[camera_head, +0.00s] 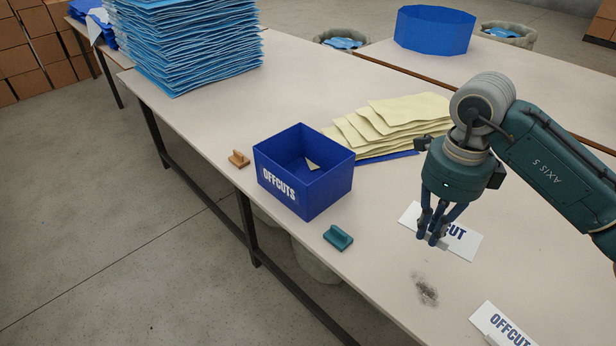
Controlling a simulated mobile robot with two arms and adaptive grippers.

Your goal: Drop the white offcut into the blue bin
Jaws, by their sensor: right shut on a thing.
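The blue bin (331,187), lettered OFFCUTS, stands open-topped on the table left of my right gripper. A small pale piece (313,165) lies inside it. My left gripper is not in view.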

